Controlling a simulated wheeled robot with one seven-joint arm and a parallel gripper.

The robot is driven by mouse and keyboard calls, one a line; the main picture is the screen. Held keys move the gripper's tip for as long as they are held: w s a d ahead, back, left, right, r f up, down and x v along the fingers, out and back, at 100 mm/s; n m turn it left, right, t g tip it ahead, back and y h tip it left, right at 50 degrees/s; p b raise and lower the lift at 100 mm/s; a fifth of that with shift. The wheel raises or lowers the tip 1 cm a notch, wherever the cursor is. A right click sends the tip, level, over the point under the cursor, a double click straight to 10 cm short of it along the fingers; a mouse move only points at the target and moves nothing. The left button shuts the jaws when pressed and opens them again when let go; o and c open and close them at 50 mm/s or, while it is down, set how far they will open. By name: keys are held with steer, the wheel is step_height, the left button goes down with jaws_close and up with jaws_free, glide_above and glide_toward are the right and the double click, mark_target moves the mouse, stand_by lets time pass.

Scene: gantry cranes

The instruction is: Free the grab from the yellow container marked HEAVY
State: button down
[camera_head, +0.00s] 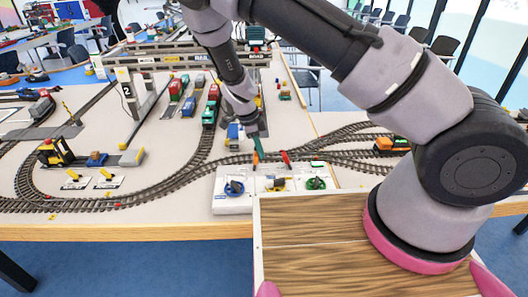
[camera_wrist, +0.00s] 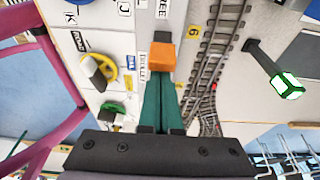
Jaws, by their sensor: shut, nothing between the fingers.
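My gripper (camera_head: 257,148) is shut and points down at the back edge of the white control panel (camera_head: 233,204). In the wrist view its dark green fingers (camera_wrist: 164,92) meet an orange block (camera_wrist: 163,56), which sits over a grey slot. I cannot tell whether they touch it. A label ending in "EE" shows beyond the slot and a lettered label stands beside the fingers. A red lever (camera_head: 285,157) stands to the right. The panel has blue (camera_head: 234,187), yellow (camera_head: 277,184) and green (camera_head: 316,183) dials. I cannot make out the HEAVY container or its grab.
Model tracks (camera_head: 160,190) curve behind and left of the panel. A gantry marked 2 (camera_head: 128,90) stands at the left. Several small wagons and containers (camera_head: 211,105) stand behind. A wood-grained board (camera_head: 310,235) lies in front. An orange vehicle (camera_head: 390,145) is at the right.

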steer(key=a+h, duration=0.2)
steer(key=h, duration=0.1)
steer(key=shift+a+r, duration=0.1)
steer(key=shift+a, duration=0.25)
steer(key=shift+d, duration=0.1)
steer(key=shift+r, duration=0.1)
steer(key=shift+r, duration=0.75)
